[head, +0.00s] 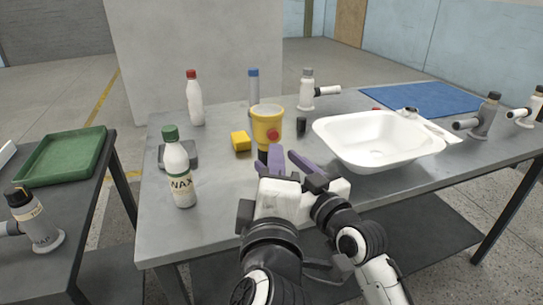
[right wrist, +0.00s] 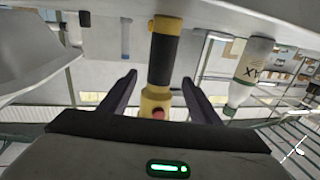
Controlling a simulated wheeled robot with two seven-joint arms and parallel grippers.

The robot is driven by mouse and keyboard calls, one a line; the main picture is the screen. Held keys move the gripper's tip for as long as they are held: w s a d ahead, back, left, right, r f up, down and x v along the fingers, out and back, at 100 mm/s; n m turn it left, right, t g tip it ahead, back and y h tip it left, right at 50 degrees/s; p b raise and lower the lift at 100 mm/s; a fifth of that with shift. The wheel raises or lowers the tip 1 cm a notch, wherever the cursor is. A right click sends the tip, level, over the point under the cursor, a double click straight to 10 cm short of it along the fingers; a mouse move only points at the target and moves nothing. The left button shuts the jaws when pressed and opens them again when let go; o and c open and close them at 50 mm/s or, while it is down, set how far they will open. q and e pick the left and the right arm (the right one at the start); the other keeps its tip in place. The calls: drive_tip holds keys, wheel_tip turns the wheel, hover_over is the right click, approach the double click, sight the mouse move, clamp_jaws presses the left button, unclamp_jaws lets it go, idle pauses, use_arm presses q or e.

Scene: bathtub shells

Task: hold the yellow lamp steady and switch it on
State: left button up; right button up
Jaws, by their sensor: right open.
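The yellow lamp (head: 266,117) stands upright on the grey table, its wide yellow head above a dark handle. A red button (head: 271,135) is on the side of the head facing me. My right gripper (head: 284,155) is in front of the lamp, with its purple fingers open and spread. In the right wrist view the lamp (right wrist: 161,62) appears upside down, in line with the gap between the open fingers (right wrist: 160,82). The red button shows there too. I cannot tell whether a finger touches the lamp.
A yellow block (head: 241,141) lies left of the lamp, and a small black object (head: 301,125) stands right of it. A white basin (head: 350,136) is on the right. A green-capped bottle (head: 180,172) stands at front left. Bare table (head: 222,185) lies between the bottle and my gripper.

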drive_tip(key=x, duration=0.6)
drive_tip(key=c, duration=1.1)
use_arm(q)
drive_tip(key=shift+c, duration=0.8)
use_arm(e)
drive_tip(key=shift+c, duration=0.8)
use_arm(q)
clamp_jaws()
